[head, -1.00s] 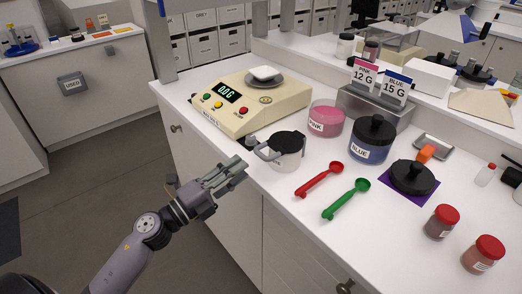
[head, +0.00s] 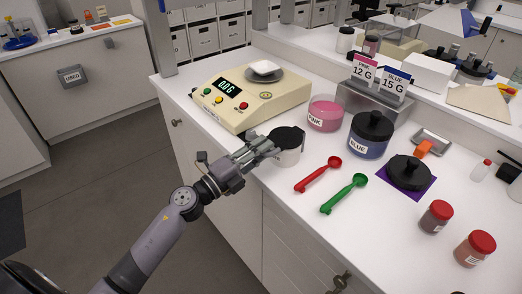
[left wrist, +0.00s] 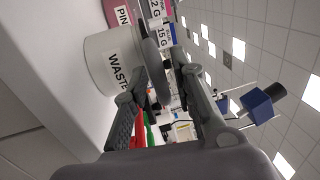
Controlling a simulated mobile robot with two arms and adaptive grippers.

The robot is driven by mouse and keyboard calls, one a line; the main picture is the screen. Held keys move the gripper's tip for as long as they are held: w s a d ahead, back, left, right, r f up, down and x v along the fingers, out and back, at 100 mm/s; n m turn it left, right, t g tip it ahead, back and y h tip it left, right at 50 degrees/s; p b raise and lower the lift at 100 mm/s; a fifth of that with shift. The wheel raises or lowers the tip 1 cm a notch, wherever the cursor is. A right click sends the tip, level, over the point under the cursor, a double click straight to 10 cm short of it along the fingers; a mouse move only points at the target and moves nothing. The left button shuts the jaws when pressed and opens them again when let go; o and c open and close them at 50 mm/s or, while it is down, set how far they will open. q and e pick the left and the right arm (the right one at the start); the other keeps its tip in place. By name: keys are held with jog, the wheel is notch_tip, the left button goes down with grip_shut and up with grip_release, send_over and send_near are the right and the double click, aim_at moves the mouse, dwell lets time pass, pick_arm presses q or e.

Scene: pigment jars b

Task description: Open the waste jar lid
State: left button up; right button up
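The waste jar (head: 288,157) is a white tub with a black lid (head: 290,137), standing near the counter's front edge. Its lid is on. In the left wrist view the jar (left wrist: 107,62) shows its WASTE label, and the lid (left wrist: 156,62) shows edge-on, dark grey. My left gripper (head: 266,146) is at the left side of the jar, near lid height. In the left wrist view its fingers (left wrist: 163,88) are spread, with the lid's edge reaching between them. Contact cannot be told. The lid's grey side tab is hidden behind the fingers. My right gripper is not in view.
A scale (head: 250,98) stands behind left of the jar. The pink jar (head: 325,115) and blue jar (head: 369,138) stand behind right. A red scoop (head: 318,174) and green scoop (head: 343,194) lie right of the jar. A black lid (head: 410,172) lies on a purple mat.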

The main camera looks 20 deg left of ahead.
pick_arm(q)
grip_shut()
dwell(0.6)
